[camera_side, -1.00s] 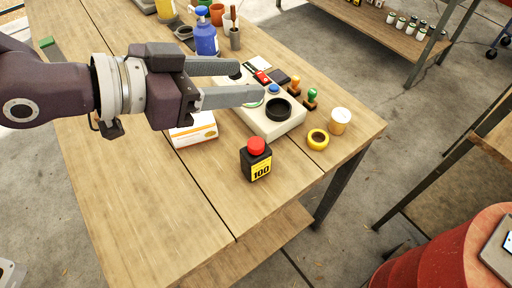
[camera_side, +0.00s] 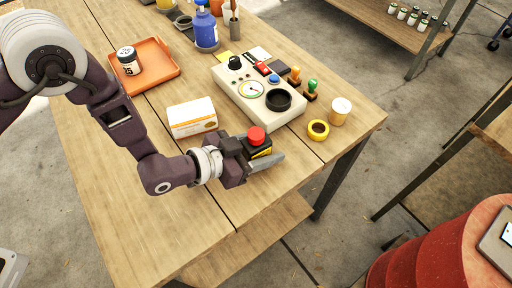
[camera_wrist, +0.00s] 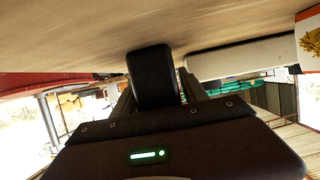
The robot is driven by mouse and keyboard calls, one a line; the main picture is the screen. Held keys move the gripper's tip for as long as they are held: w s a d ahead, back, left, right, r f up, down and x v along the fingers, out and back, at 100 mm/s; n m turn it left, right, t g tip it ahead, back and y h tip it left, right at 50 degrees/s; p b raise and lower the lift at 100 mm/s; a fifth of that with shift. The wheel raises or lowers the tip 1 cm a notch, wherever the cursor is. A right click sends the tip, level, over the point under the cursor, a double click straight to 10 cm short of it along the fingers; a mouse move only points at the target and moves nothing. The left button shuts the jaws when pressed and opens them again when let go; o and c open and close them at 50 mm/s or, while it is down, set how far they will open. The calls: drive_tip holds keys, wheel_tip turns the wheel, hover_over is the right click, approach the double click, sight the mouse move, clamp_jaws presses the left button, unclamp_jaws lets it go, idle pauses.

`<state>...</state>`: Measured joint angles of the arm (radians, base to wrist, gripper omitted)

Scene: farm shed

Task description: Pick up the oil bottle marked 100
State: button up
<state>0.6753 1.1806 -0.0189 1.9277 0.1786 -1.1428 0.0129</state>
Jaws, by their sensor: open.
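The oil bottle marked 100 (camera_side: 259,150) is a small black bottle with a red cap and a yellow label. It stands upright on the wooden table, partly hidden by my gripper, and its number is covered now. My gripper (camera_side: 268,153) is low over the table, its fingers open and reaching along the bottle's sides. One finger shows on the near side; the far one is mostly hidden. In the wrist view a black block, apparently the bottle (camera_wrist: 152,75), is between the fingers (camera_wrist: 158,92). I cannot tell whether either finger touches it.
A white and orange carton (camera_side: 192,118) is just behind my wrist. A pale meter box (camera_side: 235,96) stands beyond the bottle. A yellow tape roll (camera_side: 318,130) and a lidded jar (camera_side: 340,112) are to the right. An orange tray (camera_side: 151,82) holds another jar (camera_side: 128,61).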

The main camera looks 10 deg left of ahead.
drive_tip(key=shift+w+d+f, duration=0.1)
drive_tip(key=shift+w+d, duration=0.05)
drive_tip(key=shift+d, duration=0.05)
clamp_jaws()
